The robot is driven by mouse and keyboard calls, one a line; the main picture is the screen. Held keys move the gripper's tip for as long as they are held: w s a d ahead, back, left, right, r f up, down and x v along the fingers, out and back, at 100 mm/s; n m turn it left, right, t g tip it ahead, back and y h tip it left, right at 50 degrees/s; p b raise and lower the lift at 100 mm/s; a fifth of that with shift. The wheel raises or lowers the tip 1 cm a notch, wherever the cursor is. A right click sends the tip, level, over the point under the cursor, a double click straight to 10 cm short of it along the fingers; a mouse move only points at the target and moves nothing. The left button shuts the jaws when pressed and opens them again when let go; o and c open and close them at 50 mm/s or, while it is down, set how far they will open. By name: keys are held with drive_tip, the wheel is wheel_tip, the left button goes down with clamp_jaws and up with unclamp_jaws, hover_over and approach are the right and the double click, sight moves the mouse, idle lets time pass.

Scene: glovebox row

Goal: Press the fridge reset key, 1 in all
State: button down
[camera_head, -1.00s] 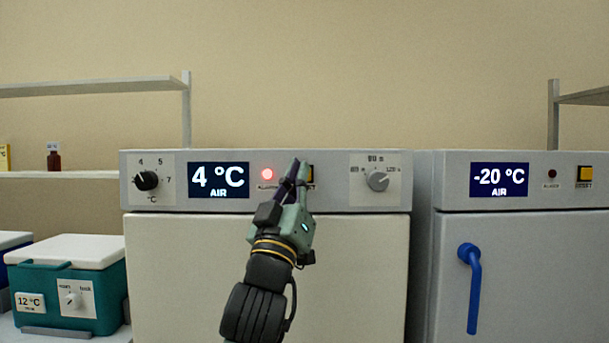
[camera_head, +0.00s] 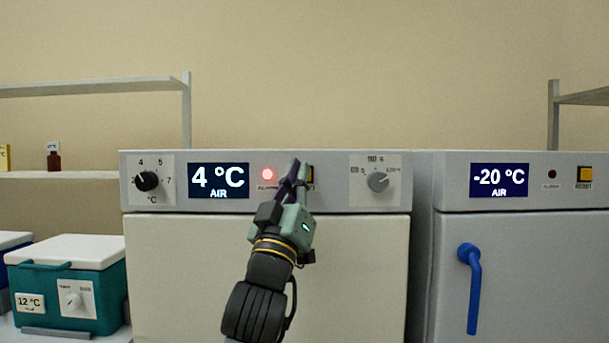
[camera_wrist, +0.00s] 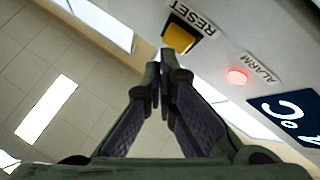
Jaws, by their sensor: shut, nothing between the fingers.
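The fridge (camera_head: 330,202) stands in the middle of the head view, its display (camera_head: 218,180) reading 4 °C AIR. Its red alarm lamp (camera_head: 267,174) is lit. The yellow reset key (camera_wrist: 179,38), labelled RESET, shows in the wrist view; in the head view my gripper hides most of it, leaving a sliver at its right edge. My gripper (camera_head: 297,165) is shut and empty in front of the panel. In the wrist view my fingertips (camera_wrist: 164,60) are just below the key in the picture; I cannot tell whether they touch it.
A freezer (camera_head: 520,250) at -20 °C stands at the right, with its own yellow reset key (camera_head: 585,174) and blue handle (camera_head: 471,285). Black (camera_head: 146,181) and grey (camera_head: 378,181) knobs flank the fridge display and key. A teal cool box (camera_head: 65,285) is at the left.

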drive_tip(key=shift+w, duration=0.6)
idle(0.7)
idle(0.4)
drive_tip(key=shift+s, duration=0.9)
drive_tip(key=s, duration=0.5)
idle(0.5)
